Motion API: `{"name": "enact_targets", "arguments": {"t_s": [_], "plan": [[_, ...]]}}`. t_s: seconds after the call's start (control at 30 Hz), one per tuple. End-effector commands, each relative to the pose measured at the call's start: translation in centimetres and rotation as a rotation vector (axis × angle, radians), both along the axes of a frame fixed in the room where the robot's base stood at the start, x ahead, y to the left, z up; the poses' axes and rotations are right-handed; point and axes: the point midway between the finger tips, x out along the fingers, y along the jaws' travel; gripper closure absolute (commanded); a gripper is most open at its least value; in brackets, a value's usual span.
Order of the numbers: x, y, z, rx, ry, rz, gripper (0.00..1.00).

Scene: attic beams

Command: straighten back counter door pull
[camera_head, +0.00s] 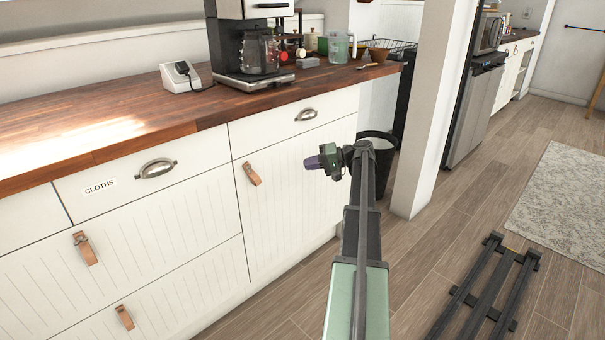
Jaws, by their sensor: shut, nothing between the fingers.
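A tan leather door pull (252,174) is on the white grooved cabinet door (297,195) below the counter, near the door's upper left corner. In this view its lower end leans to the right of its upper end. The two leather pulls on the fronts to the left slant in a similar way. My gripper (313,162) is in front of the door, to the right of the pull and apart from it in the picture. It points left, with its dark purple tip shut and empty. How far it stands from the door is hard to tell.
A wooden counter (110,115) overhangs the cabinets, carrying a coffee maker (258,55). Metal cup handles (306,114) stick out from the drawers. A white post (424,110) and dark bin (378,138) stand right of the cabinets. A dark rail frame (485,290) lies on open floor.

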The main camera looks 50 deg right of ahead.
Motion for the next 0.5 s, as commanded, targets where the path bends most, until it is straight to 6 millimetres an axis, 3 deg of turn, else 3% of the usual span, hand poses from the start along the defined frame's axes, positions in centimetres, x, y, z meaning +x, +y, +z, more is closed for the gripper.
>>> {"name": "enact_targets", "arguments": {"t_s": [0.27,0.5], "plan": [[0.4,1.0,0.4,0.01,-0.031,0.026,1.0],[3.5,3.8,-0.9,0.009,-0.029,0.028,1.0]]}}
